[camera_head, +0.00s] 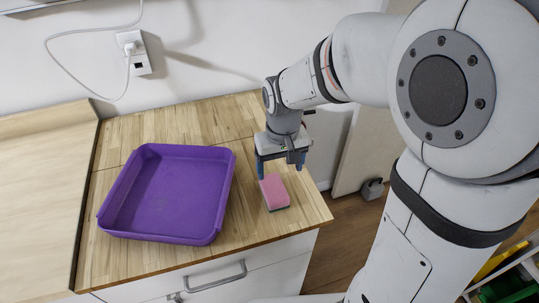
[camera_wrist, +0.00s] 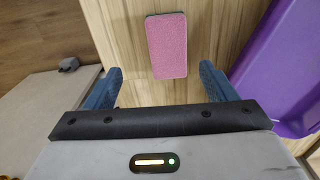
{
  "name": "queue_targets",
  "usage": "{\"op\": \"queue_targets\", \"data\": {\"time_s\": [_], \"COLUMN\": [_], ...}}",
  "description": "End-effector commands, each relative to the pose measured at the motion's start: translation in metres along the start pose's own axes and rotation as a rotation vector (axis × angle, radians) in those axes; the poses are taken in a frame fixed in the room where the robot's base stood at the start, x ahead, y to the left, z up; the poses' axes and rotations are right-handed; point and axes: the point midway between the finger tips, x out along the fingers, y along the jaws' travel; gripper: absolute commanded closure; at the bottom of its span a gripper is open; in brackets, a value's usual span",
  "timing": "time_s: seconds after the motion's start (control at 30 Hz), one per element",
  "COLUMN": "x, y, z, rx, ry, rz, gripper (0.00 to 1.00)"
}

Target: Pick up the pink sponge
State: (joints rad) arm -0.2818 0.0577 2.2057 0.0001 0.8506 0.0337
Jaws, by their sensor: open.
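The pink sponge (camera_head: 274,192) lies flat on the wooden counter, near its right front corner. It has a dark layer along one edge. In the wrist view the sponge (camera_wrist: 167,45) lies beyond the fingertips, roughly centred between them and apart from both. My gripper (camera_head: 280,165) points down just above and behind the sponge.
A purple tray (camera_head: 112,208), empty, stands on the wooden counter (camera_head: 235,112) left of the sponge. The counter's right edge drops to the floor close by. A cable runs from a wall socket (camera_head: 134,54) behind. A drawer handle (camera_head: 215,277) is on the front.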

Motion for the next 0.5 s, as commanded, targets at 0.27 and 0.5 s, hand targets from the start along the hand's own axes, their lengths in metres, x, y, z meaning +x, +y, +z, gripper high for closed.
{"op": "queue_targets", "data": {"time_s": [0.27,0.5], "x": [0.031,0.058], "y": [-0.014,-0.013], "z": [-0.012,-0.009], "rx": [-0.029,-0.029], "ry": [-0.032,-0.034], "rz": [0.001,0.001], "gripper": [0.22,0.22]}}
